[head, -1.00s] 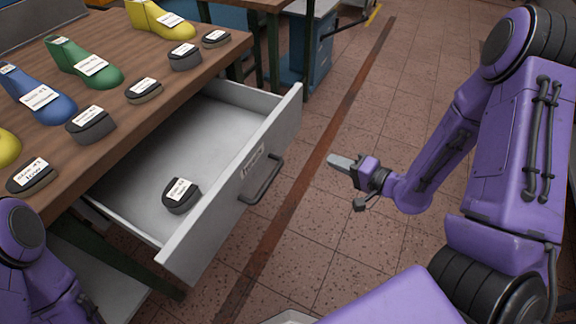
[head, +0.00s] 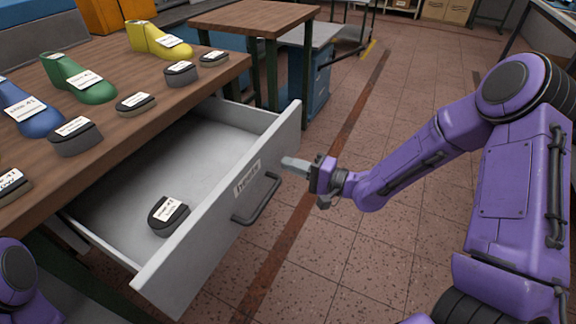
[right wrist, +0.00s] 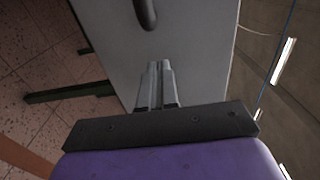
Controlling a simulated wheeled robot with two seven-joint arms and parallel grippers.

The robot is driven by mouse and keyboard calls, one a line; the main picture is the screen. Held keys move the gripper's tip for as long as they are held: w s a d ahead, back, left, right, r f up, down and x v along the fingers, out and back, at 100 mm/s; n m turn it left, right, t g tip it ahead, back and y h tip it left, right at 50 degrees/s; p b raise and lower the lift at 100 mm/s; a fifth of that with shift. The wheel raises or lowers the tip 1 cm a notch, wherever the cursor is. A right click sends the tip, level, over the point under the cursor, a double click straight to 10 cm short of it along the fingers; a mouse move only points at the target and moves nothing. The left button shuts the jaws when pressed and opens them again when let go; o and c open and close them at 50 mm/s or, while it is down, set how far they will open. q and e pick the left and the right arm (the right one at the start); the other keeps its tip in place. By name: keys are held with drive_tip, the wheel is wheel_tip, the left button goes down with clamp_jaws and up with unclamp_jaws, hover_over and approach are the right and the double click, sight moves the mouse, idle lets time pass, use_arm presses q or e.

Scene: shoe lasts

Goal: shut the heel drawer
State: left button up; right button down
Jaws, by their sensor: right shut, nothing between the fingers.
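The heel drawer (head: 218,218) is pulled open from under the wooden bench. It has a grey front with a label and a dark bar handle (head: 257,200). One dark heel piece (head: 168,215) with a white tag lies inside it. My right gripper (head: 286,163) is shut and empty, just in front of the drawer front near its far end, beyond the handle. In the right wrist view the closed fingers (right wrist: 158,80) point at the grey drawer front (right wrist: 190,50), with part of the handle (right wrist: 146,12) above them. I cannot tell whether they touch. My left gripper is out of view.
The bench top (head: 130,125) holds coloured shoe lasts, such as a green one (head: 78,78) and a yellow one (head: 160,42), and several dark heel pieces (head: 75,136). Another table (head: 255,18) stands behind. The tiled floor (head: 390,130) to the right is clear.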

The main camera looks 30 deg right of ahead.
drive_tip(key=shift+w+a, duration=0.4)
drive_tip(key=shift+w, duration=0.1)
drive_tip(key=shift+w, duration=0.1)
